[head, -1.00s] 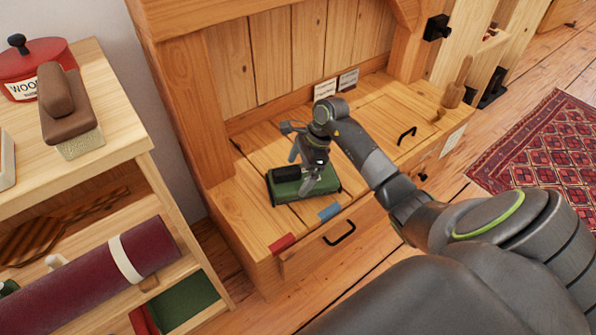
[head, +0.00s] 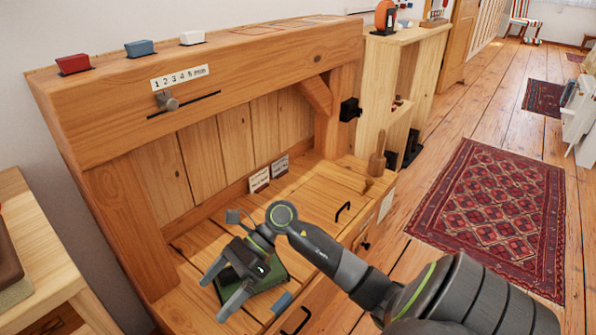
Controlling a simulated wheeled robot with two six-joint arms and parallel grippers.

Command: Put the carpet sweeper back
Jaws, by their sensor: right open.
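The carpet sweeper, a low dark green box (head: 268,277), sits on the wooden bench top between the side post and the front edge. My right gripper (head: 213,300) is in front of it in the head view, its two fingers spread apart and pointing to the lower left. Nothing shows between the fingers. The gripper hides much of the sweeper, and I cannot tell whether they touch. My left gripper is out of view.
The bench (head: 325,190) has a back panel and a thick top beam (head: 110,110) overhead. A red rug (head: 490,210) lies on the open floor.

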